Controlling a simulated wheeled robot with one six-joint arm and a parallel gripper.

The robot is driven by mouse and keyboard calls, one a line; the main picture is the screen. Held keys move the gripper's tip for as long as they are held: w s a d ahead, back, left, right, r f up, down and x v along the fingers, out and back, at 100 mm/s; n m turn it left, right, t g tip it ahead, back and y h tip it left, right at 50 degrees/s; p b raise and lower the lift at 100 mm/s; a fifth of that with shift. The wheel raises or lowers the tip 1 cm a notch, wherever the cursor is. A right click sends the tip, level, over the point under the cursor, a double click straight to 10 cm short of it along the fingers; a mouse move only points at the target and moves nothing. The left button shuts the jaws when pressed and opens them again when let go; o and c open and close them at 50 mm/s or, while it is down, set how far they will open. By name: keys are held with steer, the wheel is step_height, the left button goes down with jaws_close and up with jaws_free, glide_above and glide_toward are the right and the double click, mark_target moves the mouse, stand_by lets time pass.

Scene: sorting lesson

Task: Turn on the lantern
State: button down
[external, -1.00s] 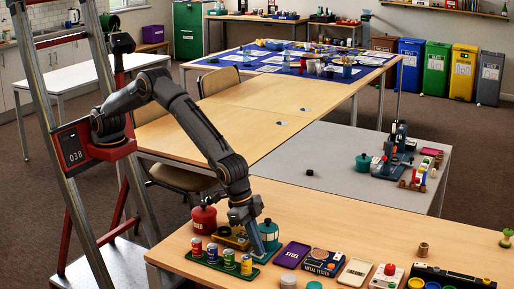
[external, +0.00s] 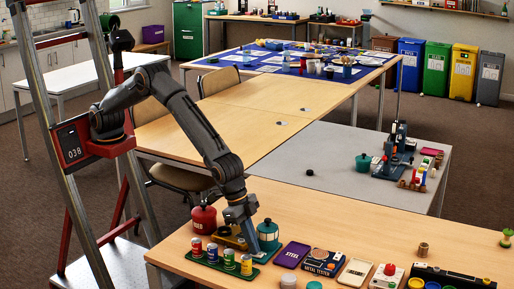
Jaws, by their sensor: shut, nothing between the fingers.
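A teal lantern-shaped object (external: 268,235) with a pale band stands upright near the left end of the front table. A red rounded object with a narrow top (external: 203,218) stands to its left. I cannot tell for sure which is the lantern, and no lit lamp or switch is clear. My gripper (external: 251,247) points down just left of the teal object, with its fingers shut and empty. It is very close to the teal object; whether they touch I cannot tell. A dark and yellow item (external: 228,238) is partly hidden behind the gripper.
A green tray (external: 219,263) with several small coloured cans lies in front of my gripper. A purple STEEL box (external: 291,255) and a metal tester (external: 323,262) lie to the right. Another teal pot (external: 363,162) stands on the grey table. The table's middle back is clear.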

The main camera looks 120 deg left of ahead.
steer(key=v, duration=1.4)
steer(key=shift+w, duration=0.4)
steer(key=shift+w, duration=0.1)
steer(key=b, duration=0.1)
steer(key=w+b, duration=0.1)
steer(key=b, duration=0.1)
steer(key=shift+w+r, duration=0.15)
steer(key=shift+r, duration=0.1)
steer(key=x, duration=0.9)
steer(key=s+p+x, duration=0.1)
steer(key=x, duration=0.4)
steer(key=shift+f, duration=0.1)
